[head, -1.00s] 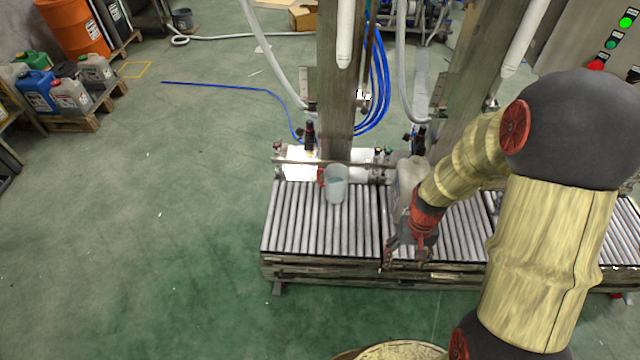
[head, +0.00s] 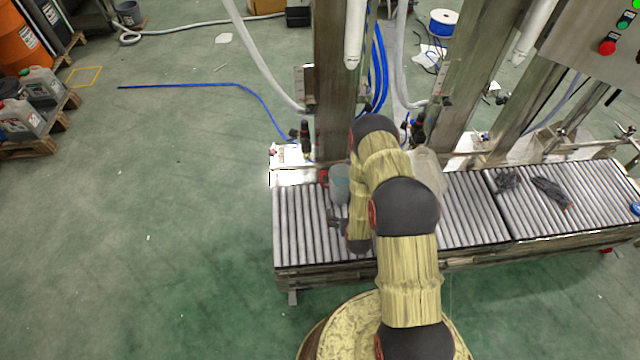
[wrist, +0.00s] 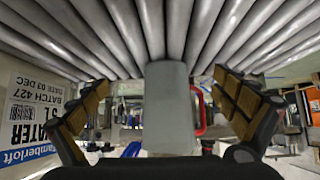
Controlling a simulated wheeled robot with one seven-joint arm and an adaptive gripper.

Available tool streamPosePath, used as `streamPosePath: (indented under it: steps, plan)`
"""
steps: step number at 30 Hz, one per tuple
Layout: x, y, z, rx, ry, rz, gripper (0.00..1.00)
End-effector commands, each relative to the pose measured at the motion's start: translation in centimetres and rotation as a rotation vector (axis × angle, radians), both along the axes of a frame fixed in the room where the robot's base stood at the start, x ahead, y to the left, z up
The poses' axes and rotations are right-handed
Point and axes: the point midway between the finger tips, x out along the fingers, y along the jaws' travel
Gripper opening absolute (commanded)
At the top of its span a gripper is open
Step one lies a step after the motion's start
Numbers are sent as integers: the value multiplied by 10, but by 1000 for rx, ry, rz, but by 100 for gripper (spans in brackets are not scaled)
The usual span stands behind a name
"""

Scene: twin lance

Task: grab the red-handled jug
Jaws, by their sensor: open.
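The jug (head: 340,183) is a translucent grey vessel standing on the roller conveyor, partly covered by my arm. Its red handle (head: 323,177) is on the left side in the head view. In the wrist view the jug (wrist: 168,105) stands centred between my fingers, with the red handle (wrist: 199,110) to its right, inside the right finger. My gripper (wrist: 161,82) is open, with a gap on each side of the jug. In the head view my gripper (head: 338,222) is low over the rollers, just on the near side of the jug; its fingertips are hard to make out.
A pale canister (head: 428,170) stands on the conveyor (head: 300,225) right of my arm; a labelled container (wrist: 30,115) shows close beside the left finger. Metal posts (head: 333,90) and hoses rise behind. Dark crumpled items (head: 552,192) lie on the right rollers. Left rollers are clear.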

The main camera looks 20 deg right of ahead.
Motion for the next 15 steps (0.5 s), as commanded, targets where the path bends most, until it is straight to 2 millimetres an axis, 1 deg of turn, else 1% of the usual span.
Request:
streamPosePath:
  steps: [1, 3, 7, 10, 15]
  plan:
    - [17, -6, 18, -25, -81, -1, 99]
    - [33, -11, 39, -54, -173, -1, 99]
    - [45, -14, 64, -84, -271, 0, 99]
    - [52, -16, 69, -92, -300, 0, 99]
    - [68, -21, 63, -93, -303, 0, 99]
